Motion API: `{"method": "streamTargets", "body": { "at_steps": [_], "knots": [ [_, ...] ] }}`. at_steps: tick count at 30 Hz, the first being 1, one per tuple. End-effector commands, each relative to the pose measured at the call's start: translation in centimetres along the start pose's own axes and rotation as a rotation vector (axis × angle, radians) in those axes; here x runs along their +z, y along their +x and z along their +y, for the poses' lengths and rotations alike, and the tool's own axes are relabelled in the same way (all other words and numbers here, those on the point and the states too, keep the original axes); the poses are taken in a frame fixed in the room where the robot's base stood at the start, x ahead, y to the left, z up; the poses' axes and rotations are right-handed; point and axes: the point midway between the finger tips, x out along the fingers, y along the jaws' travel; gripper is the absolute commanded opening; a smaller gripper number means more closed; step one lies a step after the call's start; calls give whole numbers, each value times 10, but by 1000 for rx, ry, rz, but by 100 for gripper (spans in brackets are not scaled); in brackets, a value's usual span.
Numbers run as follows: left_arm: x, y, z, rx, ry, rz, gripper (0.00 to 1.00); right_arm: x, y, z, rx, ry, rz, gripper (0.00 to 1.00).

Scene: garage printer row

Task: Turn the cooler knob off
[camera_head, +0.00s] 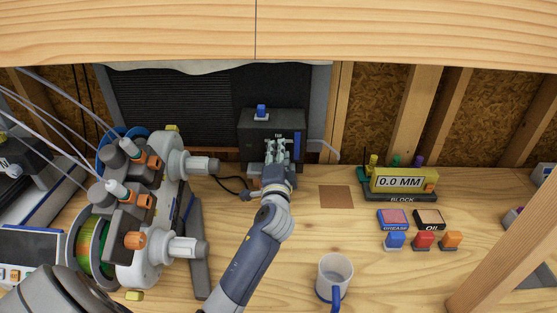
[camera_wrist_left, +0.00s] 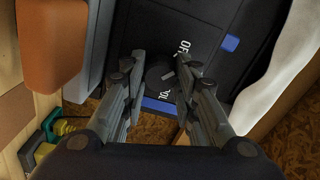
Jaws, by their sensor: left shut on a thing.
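The cooler (camera_head: 255,120) is a black box at the back of the bench in the head view, with a blue piece on top. Its dark front panel also shows in the left wrist view (camera_wrist_left: 205,20). The round dark knob (camera_wrist_left: 159,75) sits on that panel, with white lettering reading OFF beside it and a partly covered label below. My left gripper (camera_head: 277,143) reaches the cooler's front and hides the knob in the head view. In the left wrist view its fingers (camera_wrist_left: 161,64) are on either side of the knob, shut on it. My right gripper is not in view.
A large spool machine (camera_head: 150,205) stands to the left of my arm. A mug (camera_head: 334,272) stands at the front. A display block (camera_head: 398,183), two pads and several coloured stamps are at the right. A brown square (camera_head: 336,197) lies on open bench (camera_head: 345,230).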

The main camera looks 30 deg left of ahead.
Motion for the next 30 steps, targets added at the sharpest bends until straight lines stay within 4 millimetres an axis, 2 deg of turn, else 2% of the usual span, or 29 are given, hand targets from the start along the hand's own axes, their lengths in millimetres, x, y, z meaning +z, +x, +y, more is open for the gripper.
{"method": "streamTargets", "body": {
  "at_steps": [3, 12, 28, 29, 30],
  "knots": [
    [1, -1, 4, 5, -75, -2, 4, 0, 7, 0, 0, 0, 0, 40],
    [1, 0, 3, 6, -185, -2, 4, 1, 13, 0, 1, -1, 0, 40],
    [1, 0, 3, 6, -209, -3, 4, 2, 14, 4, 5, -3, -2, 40],
    [1, 0, 3, 6, -209, -3, 30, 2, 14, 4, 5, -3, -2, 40],
    [1, 0, 3, 6, -209, -3, 39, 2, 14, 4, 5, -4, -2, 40]
  ]
}}
